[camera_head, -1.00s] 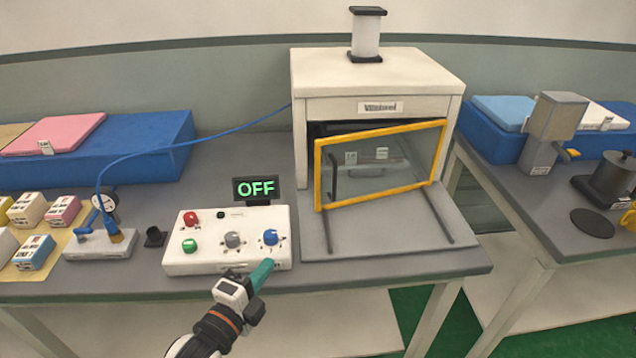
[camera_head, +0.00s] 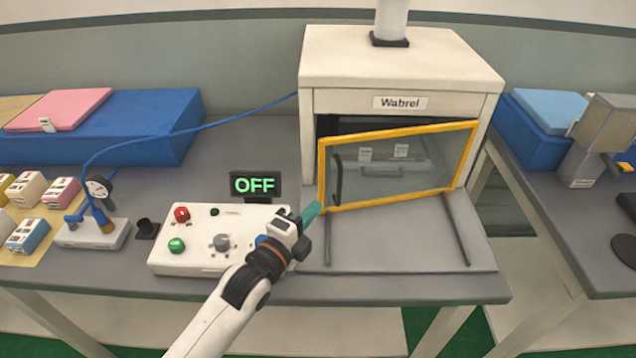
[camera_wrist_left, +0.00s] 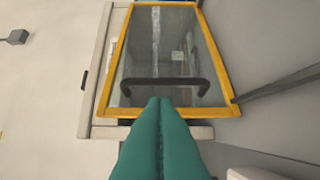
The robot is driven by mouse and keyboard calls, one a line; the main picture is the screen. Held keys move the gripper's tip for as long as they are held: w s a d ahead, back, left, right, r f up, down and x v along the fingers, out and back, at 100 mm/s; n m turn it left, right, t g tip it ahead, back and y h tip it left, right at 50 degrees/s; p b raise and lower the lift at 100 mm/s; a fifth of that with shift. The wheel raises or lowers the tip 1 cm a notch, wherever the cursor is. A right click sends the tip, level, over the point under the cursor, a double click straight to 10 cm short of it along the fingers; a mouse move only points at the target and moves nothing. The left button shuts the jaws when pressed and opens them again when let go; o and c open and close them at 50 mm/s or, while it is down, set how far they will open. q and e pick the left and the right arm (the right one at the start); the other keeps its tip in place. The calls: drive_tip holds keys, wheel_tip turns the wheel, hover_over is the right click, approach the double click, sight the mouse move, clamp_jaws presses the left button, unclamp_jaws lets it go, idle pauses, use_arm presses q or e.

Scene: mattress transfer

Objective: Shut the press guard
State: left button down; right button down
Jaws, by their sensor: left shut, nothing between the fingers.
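The press guard (camera_head: 405,165) is a clear panel in a yellow frame with a dark bar handle near its left side. It stands ajar at the front of the white press (camera_head: 400,68), with a dark gap above and behind its left side. My left gripper (camera_head: 314,210) is shut and empty, just left of the guard's lower left corner in the head view. In the left wrist view the guard (camera_wrist_left: 170,50) fills the middle, and the shut teal fingers (camera_wrist_left: 160,105) point at its handle (camera_wrist_left: 165,82). I cannot tell whether they touch it. My right gripper is out of view.
A control box (camera_head: 200,255) with coloured knobs and an OFF display (camera_head: 255,185) sits left of the press, partly behind my left arm. Two dark rails (camera_head: 450,235) run along the plate before the guard. A gauge fixture (camera_head: 95,230) stands further left.

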sight(327, 176)
use_arm(q)
drive_tip(key=w, duration=0.2)
drive_tip(key=w+d, duration=0.1)
drive_tip(key=w, duration=0.2)
drive_tip(key=w+p, duration=0.1)
drive_tip(key=w, duration=0.1)
drive_tip(key=shift+w+d, duration=0.15)
drive_tip(key=shift+w+f, duration=0.1)
drive_tip(key=shift+w, duration=0.1)
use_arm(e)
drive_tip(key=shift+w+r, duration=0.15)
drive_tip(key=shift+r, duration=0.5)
